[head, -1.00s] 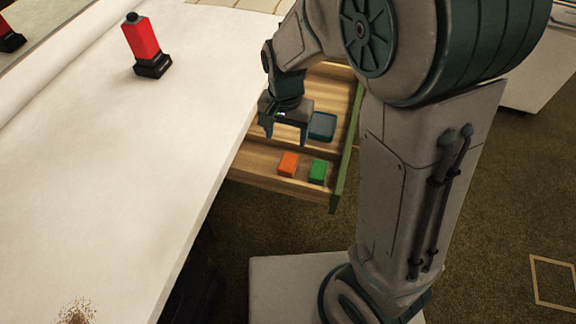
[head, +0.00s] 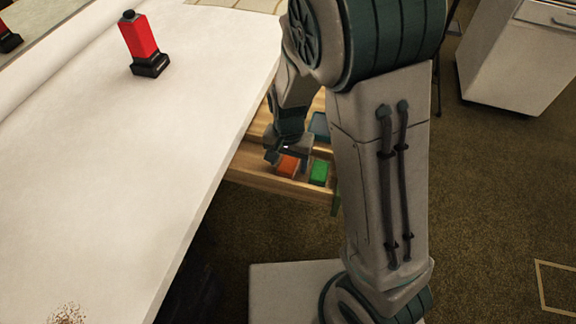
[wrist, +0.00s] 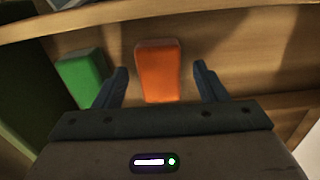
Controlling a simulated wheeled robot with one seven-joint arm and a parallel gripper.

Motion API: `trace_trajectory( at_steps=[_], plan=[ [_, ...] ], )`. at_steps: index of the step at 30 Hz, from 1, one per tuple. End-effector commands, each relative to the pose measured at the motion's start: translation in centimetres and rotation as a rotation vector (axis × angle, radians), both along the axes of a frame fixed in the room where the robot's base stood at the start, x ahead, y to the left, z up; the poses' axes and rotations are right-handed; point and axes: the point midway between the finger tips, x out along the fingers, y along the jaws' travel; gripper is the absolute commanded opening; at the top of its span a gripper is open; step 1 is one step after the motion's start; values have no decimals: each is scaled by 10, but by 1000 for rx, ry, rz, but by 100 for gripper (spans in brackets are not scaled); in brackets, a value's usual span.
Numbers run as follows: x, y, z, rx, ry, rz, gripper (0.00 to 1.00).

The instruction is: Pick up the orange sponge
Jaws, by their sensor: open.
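The orange sponge (head: 288,166) lies in the front compartment of an open wooden drawer (head: 262,181). My gripper (head: 288,160) is over this compartment, just above the sponge, and partly hides it in the head view. In the wrist view the sponge (wrist: 158,70) shows between and beyond the two fingertips of my open gripper (wrist: 161,82). The fingers do not appear to touch it. A green block (head: 319,172) lies beside the sponge on its right in the head view; in the wrist view the green block (wrist: 82,76) is left of the sponge, near one finger.
A wooden divider (wrist: 130,16) runs across the drawer near the sponge. A blue item (head: 319,126) lies in the rear compartment. The white table (head: 110,170) is left of the drawer, with a red and black object (head: 143,44) on it. A white cabinet (head: 515,50) stands at right.

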Motion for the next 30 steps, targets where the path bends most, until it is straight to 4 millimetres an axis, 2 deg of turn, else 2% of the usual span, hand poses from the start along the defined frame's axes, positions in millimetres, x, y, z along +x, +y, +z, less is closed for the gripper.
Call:
trace_trajectory(
  at_steps=[2,7,16,20,23,27,30],
  plan=[
    [0,0,0,0,0,0,65],
    [0,0,1,0,0,0,18],
    [0,0,1,0,0,-1,17],
    [0,0,8,1,-1,0,17],
    [0,0,18,1,-2,-1,17],
    [1,0,45,3,-4,0,17],
    [14,-17,55,1,-3,-9,17]
  ],
)
